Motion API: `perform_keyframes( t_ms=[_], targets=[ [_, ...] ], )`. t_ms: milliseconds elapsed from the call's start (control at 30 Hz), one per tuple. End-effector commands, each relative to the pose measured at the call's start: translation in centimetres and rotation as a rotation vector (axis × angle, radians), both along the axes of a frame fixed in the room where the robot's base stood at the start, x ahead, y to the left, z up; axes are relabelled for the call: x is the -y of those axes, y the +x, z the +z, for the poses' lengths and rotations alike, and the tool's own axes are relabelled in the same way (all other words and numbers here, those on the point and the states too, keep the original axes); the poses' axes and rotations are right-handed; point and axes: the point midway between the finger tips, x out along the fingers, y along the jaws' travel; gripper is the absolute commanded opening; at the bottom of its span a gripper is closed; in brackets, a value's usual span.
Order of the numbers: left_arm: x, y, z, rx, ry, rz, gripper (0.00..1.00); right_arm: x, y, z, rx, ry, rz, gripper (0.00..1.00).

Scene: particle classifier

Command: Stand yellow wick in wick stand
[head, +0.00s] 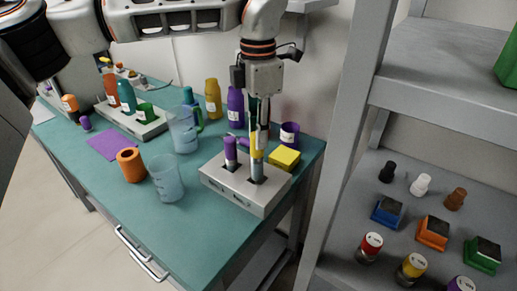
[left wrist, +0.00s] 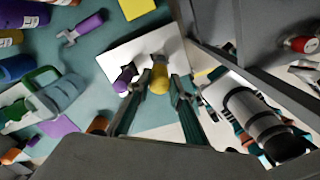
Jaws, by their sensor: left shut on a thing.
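The yellow wick (head: 255,143) has a yellow upper part and a grey lower shaft. My left gripper (head: 258,133) points down and is shut on its yellow part, holding it about upright. Its lower end is at the dark right-hand opening of the pale grey wick stand (head: 228,190); how deep it reaches, I cannot tell. A purple wick (head: 230,152) stands in the left-hand opening. The left wrist view shows the yellow wick (left wrist: 159,79) between the fingers over the stand (left wrist: 115,61), beside the purple wick (left wrist: 124,78). My right gripper is not in view.
A yellow block (head: 284,158) and a purple cup (head: 289,135) sit close behind the stand. Clear beakers (head: 166,180) and an orange ring (head: 131,165) stand to its left. A grey shelf post (head: 345,150) rises right of the table.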

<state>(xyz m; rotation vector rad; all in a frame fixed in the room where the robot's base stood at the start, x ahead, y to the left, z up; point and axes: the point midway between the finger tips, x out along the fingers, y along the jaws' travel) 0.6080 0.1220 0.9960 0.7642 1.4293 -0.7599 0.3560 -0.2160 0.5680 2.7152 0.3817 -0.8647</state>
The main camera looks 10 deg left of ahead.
Motion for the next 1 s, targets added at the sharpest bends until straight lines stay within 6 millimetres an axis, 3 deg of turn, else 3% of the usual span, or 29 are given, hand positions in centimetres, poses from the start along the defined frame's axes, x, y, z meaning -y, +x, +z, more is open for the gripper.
perform_keyframes(
  t_ms=[233, 633, 667, 700, 733, 1000],
  targets=[
    [0.0, -0.1, -4.6, -0.009, 0.0, -0.001, 0.0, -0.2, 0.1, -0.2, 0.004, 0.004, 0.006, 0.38],
    [0.0, 0.0, -4.9, -0.002, 0.0, -0.001, 0.0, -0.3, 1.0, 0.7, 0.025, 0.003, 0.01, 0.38],
    [0.0, 0.0, -4.9, -0.002, 0.0, -0.001, 0.24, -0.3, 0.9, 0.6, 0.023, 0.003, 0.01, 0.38],
    [0.0, 0.0, -4.9, -0.002, 0.0, -0.001, 0.34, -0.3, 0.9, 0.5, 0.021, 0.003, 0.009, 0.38],
    [0.0, 0.0, -5.0, -0.002, 0.0, -0.001, 0.38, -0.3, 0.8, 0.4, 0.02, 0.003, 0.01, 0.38],
    [0.0, 0.0, -5.0, -0.003, 0.001, -0.001, 0.38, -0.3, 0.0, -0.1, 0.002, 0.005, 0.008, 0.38]
  ],
)
